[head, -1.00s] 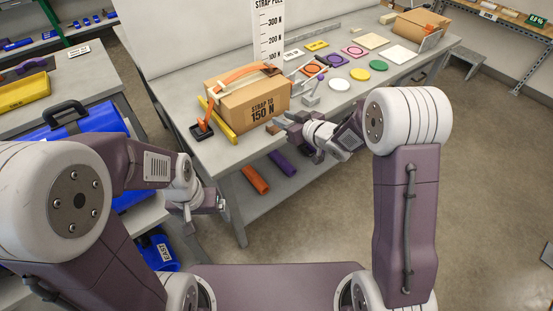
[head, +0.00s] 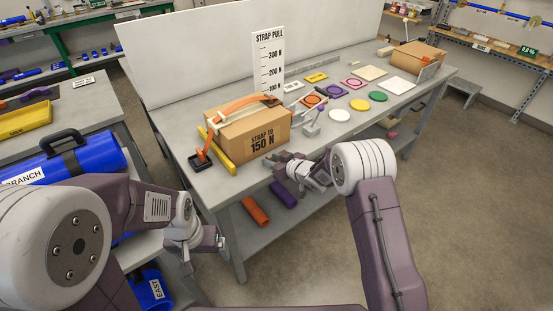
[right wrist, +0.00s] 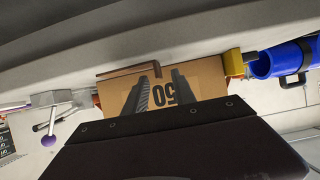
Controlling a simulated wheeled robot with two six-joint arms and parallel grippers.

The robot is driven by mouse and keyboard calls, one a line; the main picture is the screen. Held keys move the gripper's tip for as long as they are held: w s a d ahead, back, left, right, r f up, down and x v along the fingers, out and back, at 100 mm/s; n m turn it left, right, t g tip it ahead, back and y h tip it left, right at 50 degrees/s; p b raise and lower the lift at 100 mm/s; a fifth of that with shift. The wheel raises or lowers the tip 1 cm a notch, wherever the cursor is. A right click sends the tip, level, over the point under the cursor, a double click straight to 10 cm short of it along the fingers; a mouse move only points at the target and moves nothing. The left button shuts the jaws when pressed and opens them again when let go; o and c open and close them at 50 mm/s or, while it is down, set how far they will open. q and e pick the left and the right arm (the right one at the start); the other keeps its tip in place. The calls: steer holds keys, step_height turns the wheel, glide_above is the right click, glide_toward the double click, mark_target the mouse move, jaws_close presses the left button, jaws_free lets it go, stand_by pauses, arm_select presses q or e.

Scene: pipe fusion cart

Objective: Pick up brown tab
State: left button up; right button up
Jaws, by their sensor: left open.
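A thin brown strip with a bent end, which looks like the brown tab (right wrist: 128,71), shows in the right wrist view across the cardboard box, just beyond my fingertips. In the head view I cannot make it out clearly, as my right gripper is close to that spot. My left gripper (head: 219,240) is open and empty, low in front of the table's left end.
The cardboard box (head: 232,143) marked 150 N stands on the grey table, with an orange strap (head: 240,105) over it. A yellow bar (head: 217,152) lies on its left. A small lever stand (head: 311,128) and several coloured discs are to the right.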

steer(key=shift+w+a+f, duration=0.3)
steer(key=shift+w+a, duration=0.05)
steer(key=shift+w, duration=0.1)
jaws_close()
